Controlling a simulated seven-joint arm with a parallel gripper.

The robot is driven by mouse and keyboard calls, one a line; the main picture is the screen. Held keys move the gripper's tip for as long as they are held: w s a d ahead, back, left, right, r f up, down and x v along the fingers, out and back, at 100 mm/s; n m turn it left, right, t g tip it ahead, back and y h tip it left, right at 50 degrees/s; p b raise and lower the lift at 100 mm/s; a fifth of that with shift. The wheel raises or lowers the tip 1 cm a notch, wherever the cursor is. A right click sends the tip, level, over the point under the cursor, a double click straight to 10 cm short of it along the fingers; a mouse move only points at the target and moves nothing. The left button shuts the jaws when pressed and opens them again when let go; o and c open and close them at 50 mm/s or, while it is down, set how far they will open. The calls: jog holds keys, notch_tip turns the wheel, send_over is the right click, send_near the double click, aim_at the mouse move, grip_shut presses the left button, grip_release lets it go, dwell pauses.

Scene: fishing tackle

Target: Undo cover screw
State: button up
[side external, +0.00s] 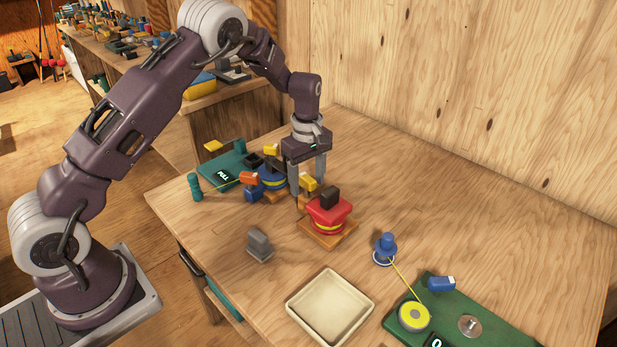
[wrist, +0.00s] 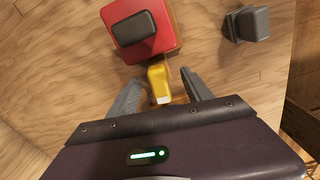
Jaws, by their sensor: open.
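A red housing (side external: 326,213) with a yellow band sits on a wooden base (side external: 318,239) on the table. A black block-shaped knob (side external: 329,196) is on its top; the wrist view shows the same black knob (wrist: 134,29) on the red top (wrist: 166,45). A yellow piece (side external: 309,182) stands beside the housing; in the wrist view this yellow piece (wrist: 158,80) lies between my fingers. My gripper (side external: 308,188) points down, open, with gaps visible on both sides of the yellow piece in the wrist view. I cannot tell which part is the cover screw.
A grey block (side external: 259,246) and cream tray (side external: 331,306) are in front. A blue spool assembly (side external: 271,178) stands close behind my gripper. A blue knob (side external: 385,248) and green board (side external: 458,325) are at right. The back right table is clear.

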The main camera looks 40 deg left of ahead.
jog(key=shift+r, duration=3.55)
jog(key=shift+c, duration=1.3)
jog(key=shift+m, duration=0.6)
jog(key=shift+c, duration=0.3)
jog(key=m, duration=0.5)
jog(key=shift+r+m, duration=0.2)
jog(key=shift+m, duration=0.1)
jog(key=m, duration=0.4)
jog(key=shift+r, duration=0.15)
jog(key=m, duration=0.3)
jog(key=shift+r+m, duration=0.1)
jog(key=shift+m, duration=0.3)
jog(key=m, duration=0.3)
jog(key=shift+r+m, duration=0.15)
jog(key=shift+m, duration=0.25)
jog(key=m, duration=0.4)
jog(key=shift+r, duration=0.15)
jog(key=m, duration=0.3)
jog(key=shift+r+m, duration=0.15)
jog(key=shift+m, duration=0.25)
jog(key=m, duration=0.6)
jog(key=shift+r, duration=0.25)
jog(key=m, duration=0.3)
jog(key=shift+m, duration=0.4)
jog(key=shift+f, duration=4.7)
